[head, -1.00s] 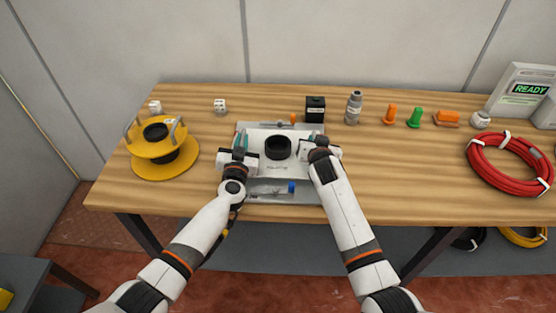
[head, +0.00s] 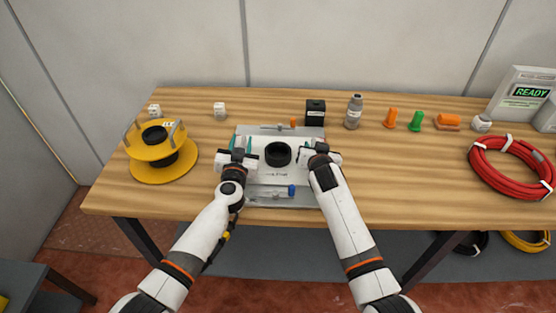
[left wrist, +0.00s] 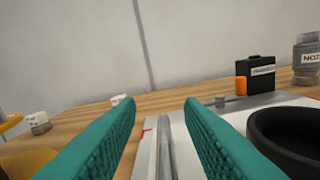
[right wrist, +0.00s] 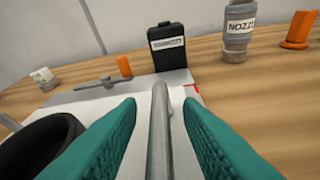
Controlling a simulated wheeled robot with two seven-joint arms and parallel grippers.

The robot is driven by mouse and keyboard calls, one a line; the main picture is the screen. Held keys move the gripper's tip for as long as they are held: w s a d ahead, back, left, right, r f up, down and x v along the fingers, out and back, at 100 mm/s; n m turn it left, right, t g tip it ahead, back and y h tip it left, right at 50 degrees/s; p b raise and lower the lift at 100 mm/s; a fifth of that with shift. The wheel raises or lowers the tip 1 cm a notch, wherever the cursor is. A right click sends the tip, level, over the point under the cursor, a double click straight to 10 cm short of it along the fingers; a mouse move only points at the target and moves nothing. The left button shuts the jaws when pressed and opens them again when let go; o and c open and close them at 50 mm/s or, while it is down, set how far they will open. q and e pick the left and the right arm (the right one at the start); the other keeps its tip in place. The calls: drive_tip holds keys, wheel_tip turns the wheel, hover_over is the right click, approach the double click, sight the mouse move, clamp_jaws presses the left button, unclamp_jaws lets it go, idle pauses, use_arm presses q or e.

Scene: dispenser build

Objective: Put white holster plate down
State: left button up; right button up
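The white holster plate (head: 262,180) lies flat over a grey base plate (head: 310,131) at the middle of the table's front part. A black ring (head: 278,154) stands on it. My left gripper (head: 237,157) is at the plate's left side and my right gripper (head: 318,155) at its right side. In the left wrist view the teal fingers (left wrist: 160,103) are apart, with a thin grey bar between them. In the right wrist view the fingers (right wrist: 160,103) stand apart on either side of a grey handle bar (right wrist: 159,135), with gaps beside it.
A yellow spool (head: 160,172) stands to the left. A black box (head: 315,112), a grey nozzle bottle (head: 354,112), and orange and green pieces (head: 416,121) line the back. A red hose coil (head: 483,175) lies at the right. The table right of the plate is clear.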

use_arm(q)
wheel_tip(320, 180, up, 8)
drive_tip(key=shift+f, duration=0.15)
use_arm(e)
drive_tip(key=shift+s, duration=0.1)
drive_tip(key=v, duration=1.2)
idle(0.3)
